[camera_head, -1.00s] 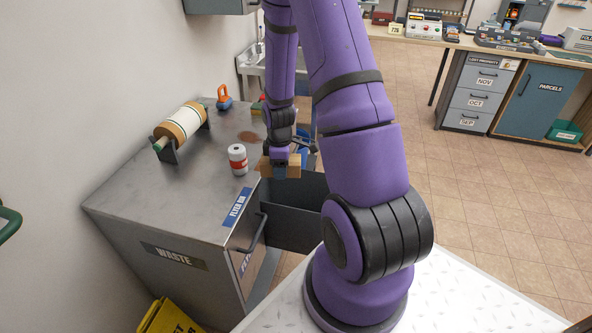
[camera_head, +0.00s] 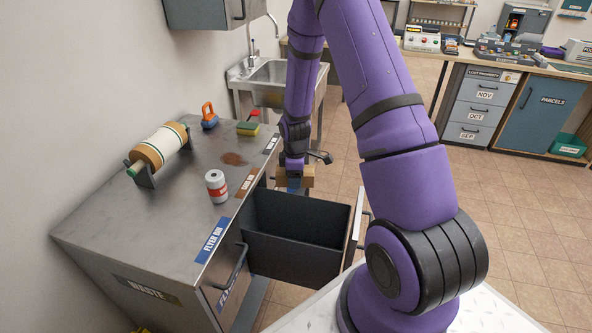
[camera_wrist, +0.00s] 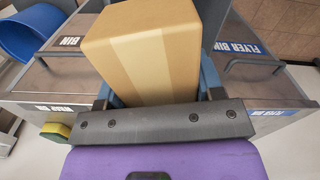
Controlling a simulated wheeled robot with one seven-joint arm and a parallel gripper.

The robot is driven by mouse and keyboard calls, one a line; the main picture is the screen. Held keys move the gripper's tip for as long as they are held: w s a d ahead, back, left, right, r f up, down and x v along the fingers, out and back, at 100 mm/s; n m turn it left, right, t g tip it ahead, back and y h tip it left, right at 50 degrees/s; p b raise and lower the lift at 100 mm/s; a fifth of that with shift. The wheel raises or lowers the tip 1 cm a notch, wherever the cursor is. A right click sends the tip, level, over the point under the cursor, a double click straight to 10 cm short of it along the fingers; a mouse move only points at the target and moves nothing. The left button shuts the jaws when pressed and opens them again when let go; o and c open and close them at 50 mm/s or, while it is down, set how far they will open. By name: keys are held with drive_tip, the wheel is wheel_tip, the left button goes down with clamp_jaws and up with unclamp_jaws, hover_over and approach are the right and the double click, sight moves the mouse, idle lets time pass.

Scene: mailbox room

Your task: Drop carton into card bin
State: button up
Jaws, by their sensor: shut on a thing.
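My gripper (camera_head: 293,183) is shut on the carton (camera_head: 308,176), a tan box with a paler tape strip. The carton fills the upper middle of the wrist view (camera_wrist: 145,50), between the blue fingers. In the head view it appears at the far edge of an open, dark grey pull-out bin (camera_head: 300,252). I cannot tell whether it is over the opening or beyond it. The brown label (camera_head: 247,183) on the counter beside this bin is too small to read surely. The visible part of the bin's inside looks empty.
The steel waste counter (camera_head: 120,235) holds a paper roll (camera_head: 158,148), a red-and-white can (camera_head: 217,186), a sponge (camera_head: 248,128) and an orange-handled item (camera_head: 209,115). The flyer bin (camera_head: 228,290) is closed. A sink (camera_head: 275,75) stands behind. Floor is free at right.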

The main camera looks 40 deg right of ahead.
drive_tip(key=shift+a+f, duration=0.1)
drive_tip(key=shift+f, duration=0.85)
drive_tip(key=o, duration=1)
wheel_tip(320, 180, up, 11)
drive_tip(key=shift+f, duration=0.1)
